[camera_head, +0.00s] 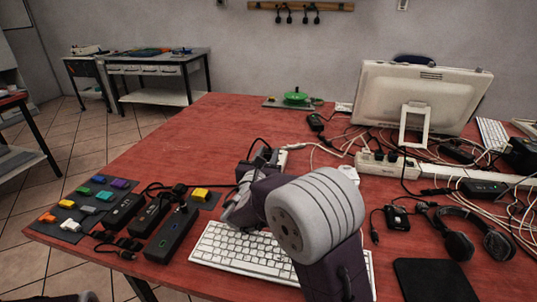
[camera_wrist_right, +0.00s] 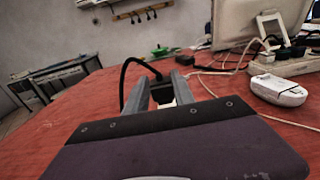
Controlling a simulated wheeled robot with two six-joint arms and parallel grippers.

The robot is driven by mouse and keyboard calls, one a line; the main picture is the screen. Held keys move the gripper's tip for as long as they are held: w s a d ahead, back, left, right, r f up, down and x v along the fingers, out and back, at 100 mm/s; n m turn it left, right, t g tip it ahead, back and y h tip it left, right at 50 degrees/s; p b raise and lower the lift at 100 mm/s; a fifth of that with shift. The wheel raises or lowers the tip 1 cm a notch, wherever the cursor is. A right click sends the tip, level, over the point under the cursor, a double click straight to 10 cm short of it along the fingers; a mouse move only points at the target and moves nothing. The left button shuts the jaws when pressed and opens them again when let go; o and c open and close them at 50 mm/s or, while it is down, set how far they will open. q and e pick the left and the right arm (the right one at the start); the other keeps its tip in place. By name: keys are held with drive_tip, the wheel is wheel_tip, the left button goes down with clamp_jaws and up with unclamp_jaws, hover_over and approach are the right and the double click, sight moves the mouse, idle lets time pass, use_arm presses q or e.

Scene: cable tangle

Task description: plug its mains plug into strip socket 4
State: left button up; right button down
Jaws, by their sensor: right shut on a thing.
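My right gripper (camera_head: 268,155) is above the red table, behind the white keyboard. In the right wrist view its two fingers (camera_wrist_right: 170,88) are shut on a black mains plug (camera_wrist_right: 161,92), whose black cable (camera_wrist_right: 125,80) loops up and to the left. The plug's pins are hidden. The white power strip (camera_head: 404,166) lies to the right of the gripper, in front of the monitor, with black plugs in some of its sockets. It also shows at the right of the right wrist view (camera_wrist_right: 284,66). The plug is apart from it. I cannot make out socket 4. My left gripper is not in view.
A white keyboard (camera_head: 232,251) lies under my right arm. A white mouse (camera_wrist_right: 278,91) lies right of the gripper. Tangled cables (camera_head: 510,205), headphones (camera_head: 462,243) and a monitor (camera_head: 420,95) crowd the right. Black adapters (camera_head: 172,235) lie at left. The table's back left (camera_head: 215,125) is clear.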

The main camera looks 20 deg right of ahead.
drive_tip(key=shift+w+d+f+b, duration=0.1)
drive_tip(key=shift+f+b, duration=0.5)
drive_tip(key=shift+f, duration=0.35)
drive_tip(key=shift+f+b, duration=1.25)
drive_tip(key=shift+f, duration=0.45)
drive_tip(key=shift+f+b, duration=0.85)
drive_tip(key=shift+b, duration=0.25)
drive_tip(key=c, duration=1)
unclamp_jaws()
